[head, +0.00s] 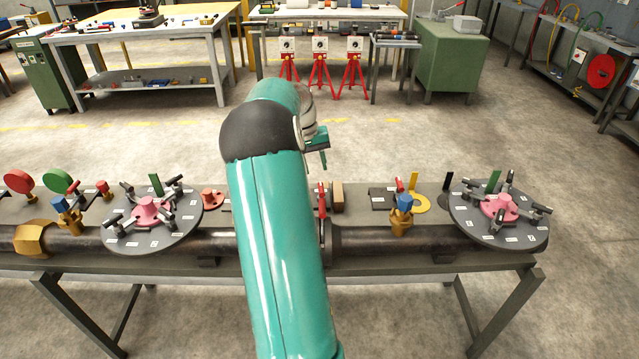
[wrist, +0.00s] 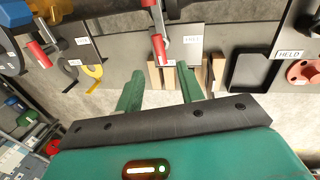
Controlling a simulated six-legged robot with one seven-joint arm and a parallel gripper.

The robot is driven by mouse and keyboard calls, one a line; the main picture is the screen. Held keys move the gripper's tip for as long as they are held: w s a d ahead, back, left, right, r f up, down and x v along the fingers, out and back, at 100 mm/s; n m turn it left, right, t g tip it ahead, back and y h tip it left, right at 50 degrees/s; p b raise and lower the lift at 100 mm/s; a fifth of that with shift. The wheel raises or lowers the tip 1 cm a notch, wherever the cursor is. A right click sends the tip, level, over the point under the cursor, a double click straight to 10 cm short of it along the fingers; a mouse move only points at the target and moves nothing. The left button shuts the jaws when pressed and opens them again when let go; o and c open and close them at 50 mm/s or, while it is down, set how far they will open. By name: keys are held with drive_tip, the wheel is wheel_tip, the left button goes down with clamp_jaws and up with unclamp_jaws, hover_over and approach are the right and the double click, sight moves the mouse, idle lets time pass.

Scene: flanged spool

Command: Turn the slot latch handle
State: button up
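A lever with a red grip, which looks like the slot latch handle, shows in the wrist view (wrist: 158,46) at the top centre, beyond my fingertips. In the head view a red upright handle (head: 322,198) stands at the bench's middle, just right of my arm. My gripper (wrist: 160,74) has two green fingers spread apart with nothing held between them. In the head view my gripper (head: 317,150) hangs above and behind the bench. Tan blocks (wrist: 168,78) sit at the slot near the fingertips. My arm hides part of the bench.
The bench carries a long dark pipe (head: 390,239) along its front. Round dark discs with pink hubs stand left (head: 151,222) and right (head: 500,217). The wrist view shows a black tray (wrist: 252,72) and a white label (wrist: 193,38).

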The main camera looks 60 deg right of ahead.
sight(320, 187)
drive_tip(key=f, duration=0.2)
drive_tip(key=s+f, duration=0.1)
drive_tip(key=f, duration=0.4)
drive_tip(key=shift+s+d+f, duration=0.15)
drive_tip(key=shift+d, duration=0.25)
clamp_jaws()
